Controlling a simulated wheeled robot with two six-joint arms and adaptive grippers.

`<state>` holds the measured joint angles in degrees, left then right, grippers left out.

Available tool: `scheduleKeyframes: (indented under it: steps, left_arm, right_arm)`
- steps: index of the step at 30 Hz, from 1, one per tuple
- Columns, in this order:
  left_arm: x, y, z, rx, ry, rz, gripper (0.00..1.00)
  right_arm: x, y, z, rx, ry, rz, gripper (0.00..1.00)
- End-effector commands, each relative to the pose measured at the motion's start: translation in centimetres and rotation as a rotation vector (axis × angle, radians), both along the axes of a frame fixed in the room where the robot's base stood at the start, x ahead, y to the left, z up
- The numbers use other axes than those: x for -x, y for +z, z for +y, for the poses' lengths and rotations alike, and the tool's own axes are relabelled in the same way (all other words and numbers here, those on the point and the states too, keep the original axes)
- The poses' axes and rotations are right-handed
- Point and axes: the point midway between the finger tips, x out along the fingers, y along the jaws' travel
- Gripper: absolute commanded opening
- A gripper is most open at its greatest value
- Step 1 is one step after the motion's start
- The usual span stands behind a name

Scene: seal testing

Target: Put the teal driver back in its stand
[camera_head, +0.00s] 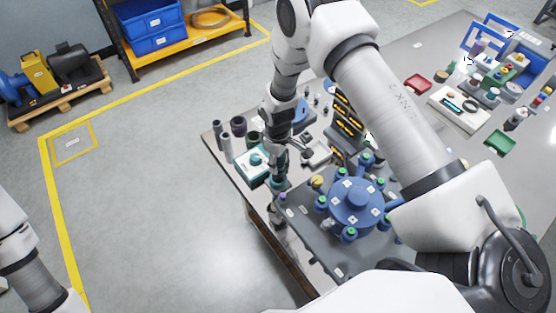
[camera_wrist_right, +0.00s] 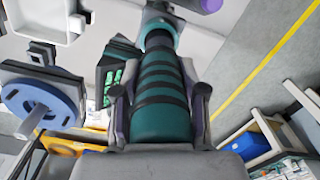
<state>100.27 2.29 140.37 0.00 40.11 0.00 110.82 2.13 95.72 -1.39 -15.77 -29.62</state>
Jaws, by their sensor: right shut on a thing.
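The teal driver (camera_wrist_right: 161,100), a thick teal barrel with black bands, is between the two fingers of my right gripper (camera_wrist_right: 160,98), which is shut on it. In the head view my right gripper (camera_head: 279,160) is over the near left part of the table, and a bit of teal (camera_head: 278,183) shows below it. The driver's far end reaches toward the top of the wrist view. I cannot tell which thing is its stand. My left arm shows at the lower left, and its gripper is outside the picture.
A white and teal box (camera_head: 252,163) and dark cylinders (camera_head: 238,126) stand left of the gripper. A blue round fixture (camera_head: 357,203) with several arms lies to its right on a dark plate (camera_head: 318,248).

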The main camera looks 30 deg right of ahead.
Motion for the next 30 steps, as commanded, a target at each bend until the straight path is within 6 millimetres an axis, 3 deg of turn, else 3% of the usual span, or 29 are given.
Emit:
scheduleKeyframes:
  steps: [30]
  left_arm:
    - [0.0, -1.1, 0.0, 0.0, 0.0, 0.0, 0.4]
  right_arm:
    - [0.0, -1.4, 0.0, 0.0, 0.0, -0.001, 0.0]
